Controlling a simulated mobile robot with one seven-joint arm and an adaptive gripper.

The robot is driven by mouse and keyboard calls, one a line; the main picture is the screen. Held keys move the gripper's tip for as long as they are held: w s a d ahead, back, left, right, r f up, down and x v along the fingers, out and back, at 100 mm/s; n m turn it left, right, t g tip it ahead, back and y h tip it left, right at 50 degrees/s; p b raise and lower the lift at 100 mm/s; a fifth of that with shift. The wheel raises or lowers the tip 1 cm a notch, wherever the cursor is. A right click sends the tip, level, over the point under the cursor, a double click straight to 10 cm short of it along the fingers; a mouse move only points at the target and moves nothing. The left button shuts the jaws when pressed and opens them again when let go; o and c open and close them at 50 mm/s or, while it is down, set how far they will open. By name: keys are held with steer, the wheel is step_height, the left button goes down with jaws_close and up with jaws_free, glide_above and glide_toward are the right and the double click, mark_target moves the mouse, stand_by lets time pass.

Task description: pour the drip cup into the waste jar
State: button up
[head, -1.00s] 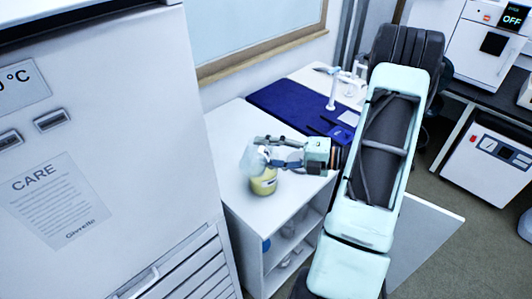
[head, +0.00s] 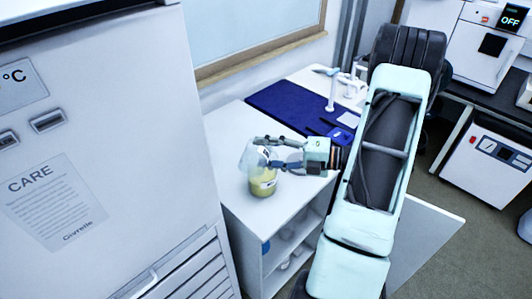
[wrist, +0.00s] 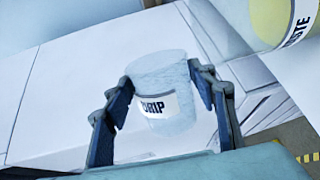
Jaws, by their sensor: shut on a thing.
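The drip cup (wrist: 160,88) is a frosted, pale blue cup with a white "DRIP" label. In the wrist view it sits between the two dark fingers of my gripper (wrist: 160,76), which is shut on it. In the head view my gripper (head: 272,153) is beside the upper part of the waste jar, with the cup (head: 291,158) showing faintly between the fingers. The waste jar (head: 263,186) stands upright on the white cabinet top, clear above and yellow below. It also shows at upper right in the wrist view (wrist: 268,18), with part of its "WASTE" label. I cannot tell what the cup contains.
The white cabinet (head: 232,135) has open shelves below. A dark blue mat (head: 285,105) with a white stand (head: 331,92) lies behind my gripper. A large white appliance (head: 130,120) stands close on the left. Bare cabinet top surrounds the jar.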

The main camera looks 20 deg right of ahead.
steer(key=shift+s+a+n, duration=0.15)
steer(key=shift+s+n, duration=0.05)
steer(key=shift+n, duration=0.3)
steer(key=shift+s+a+r+n+t+b, duration=0.1)
steer(key=shift+s+r+n+t+b, duration=0.15)
steer(key=shift+n, duration=0.25)
steer(key=shift+a+r+n+b, duration=0.1)
steer(key=shift+a+r+n, duration=0.05)
steer(key=shift+r+n, duration=0.3)
steer(key=shift+s+a+r+n+t+b, duration=0.1)
steer(key=shift+s+r+n+t+b, duration=0.1)
steer(key=shift+n, duration=0.35)
